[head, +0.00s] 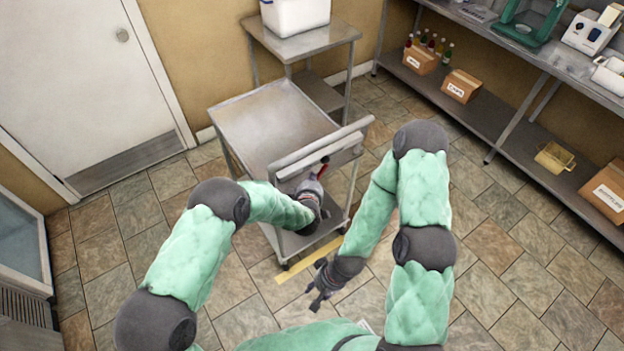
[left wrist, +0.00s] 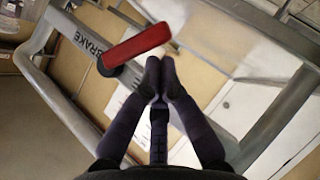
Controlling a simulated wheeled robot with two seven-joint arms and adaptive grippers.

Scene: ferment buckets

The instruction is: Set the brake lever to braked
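The red brake lever (left wrist: 137,45) runs from a dark round pivot at its lower left up to the right, on the cart's end frame beside the printed word BRAKE. In the head view the red lever (head: 322,170) is a small patch by the cart's handle. My left gripper (head: 315,180) is at this end of the cart. In the left wrist view its fingertips (left wrist: 160,66) are together with nothing visible between them, just below the lever; whether they touch it I cannot tell. My right gripper (head: 320,285) hangs low over the floor, empty, its finger opening unclear.
The metal cart (head: 270,125) has an empty top and a handle bar (head: 320,147) at the near end. Behind it a small table (head: 300,42) holds a white bin (head: 295,12). Shelves with boxes (head: 461,86) line the right wall. Yellow tape (head: 308,260) marks the floor.

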